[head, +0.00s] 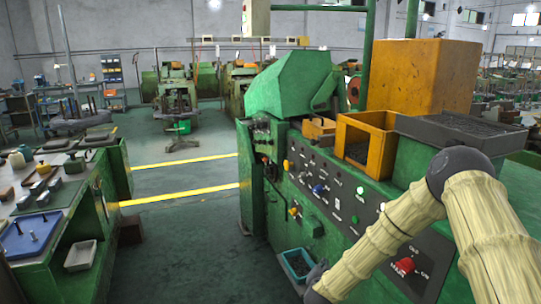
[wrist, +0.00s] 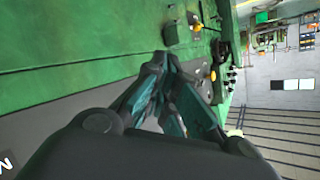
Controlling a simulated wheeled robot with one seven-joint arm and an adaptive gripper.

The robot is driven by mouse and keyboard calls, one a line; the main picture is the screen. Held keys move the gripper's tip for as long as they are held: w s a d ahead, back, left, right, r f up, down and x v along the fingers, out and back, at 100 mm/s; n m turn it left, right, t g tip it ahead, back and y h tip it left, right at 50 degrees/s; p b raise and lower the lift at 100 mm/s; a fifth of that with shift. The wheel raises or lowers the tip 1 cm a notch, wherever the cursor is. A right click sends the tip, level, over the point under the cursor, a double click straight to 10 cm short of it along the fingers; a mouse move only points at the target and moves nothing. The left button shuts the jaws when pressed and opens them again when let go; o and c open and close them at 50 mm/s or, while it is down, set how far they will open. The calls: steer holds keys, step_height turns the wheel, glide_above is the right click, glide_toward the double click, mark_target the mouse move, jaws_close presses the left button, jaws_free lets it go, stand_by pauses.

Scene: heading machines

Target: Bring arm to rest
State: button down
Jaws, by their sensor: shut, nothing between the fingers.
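My gripper (wrist: 172,62) shows in the wrist view with its dark, teal-sided fingers brought together at the tips. Nothing is between them. It points along the green machine front, with green panel surface to its left and above. In the head view my arm, in a pale beige cover with a dark elbow joint, reaches from the right edge down to the bottom middle, in front of the machine's control panel (head: 335,207). The end of the arm is at the bottom edge there and I cannot make out the fingers.
The green heading machine (head: 290,85) fills the right, with an orange bin (head: 365,140), a large orange box (head: 425,75) and a red switch (head: 403,266). A blue tray (head: 297,264) sits low beside my arm. A workbench (head: 70,215) stands left; the floor between is clear.

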steer(key=s+a+f+n+g+y, duration=0.1)
steer(key=s+f+n+g+y, duration=0.15)
steer(key=s+f, duration=0.75)
steer(key=s+a+f+n+g+y, duration=0.1)
steer(key=s+a+f+n+g, duration=0.2)
steer(key=s+f, duration=0.8)
steer(key=s+d+n+g, duration=0.1)
steer(key=s+d+g, duration=0.1)
steer(key=s, duration=0.9)
steer(key=s+d+r+n+g, duration=0.1)
steer(key=s+d+g, duration=0.1)
steer(key=s, duration=0.9)
steer(key=s+d+n+g, duration=0.1)
steer(key=s+g, duration=0.3)
steer(key=s, duration=0.7)
steer(key=shift+s+d+r, duration=0.3)
steer(key=shift+d+r, duration=0.1)
steer(key=shift+d, duration=0.45)
